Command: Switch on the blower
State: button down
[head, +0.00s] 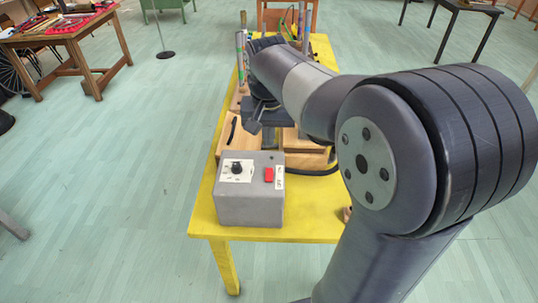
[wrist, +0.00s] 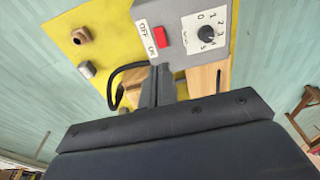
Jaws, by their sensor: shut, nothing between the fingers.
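A grey control box (head: 250,205) stands at the near end of the yellow table. On its top are a red switch (head: 269,174) and a black dial (head: 237,168) on a white scale plate. In the wrist view the red switch (wrist: 162,37) lies beside a label reading OFF and ON, and the dial (wrist: 206,34) has numbers from 0 to 5. I cannot tell which way the switch is tipped. My gripper (head: 270,141) is shut and empty, above the wooden parts behind the box. In the wrist view its fingers (wrist: 161,72) point toward the box, apart from the switch.
Wooden boxes (head: 298,140) stand behind the grey box, under my arm. A black cable (wrist: 118,75) loops beside the box. A small brown piece (wrist: 82,36) and a small grey piece (wrist: 87,69) lie on the yellow table (head: 205,212).

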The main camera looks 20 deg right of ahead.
aim_at(269, 170)
jog(key=shift+w+f+b, duration=0.2)
jog(key=shift+f+b, duration=0.05)
jog(key=shift+b, duration=0.75)
jog(key=shift+r+b, duration=0.1)
jog(key=shift+b, duration=0.25)
jog(key=shift+r, duration=0.3)
jog(key=shift+f, duration=0.1)
jog(key=w+f, duration=0.1)
jog(key=f, duration=0.3)
jog(key=w+f, duration=0.1)
jog(key=f, duration=0.4)
jog(key=d+f, duration=0.1)
jog(key=f, duration=0.3)
jog(key=shift+w+f, duration=0.3)
jog(key=shift+w, duration=0.1)
jog(key=shift+w+p, duration=0.1)
jog(key=shift+p, duration=0.3)
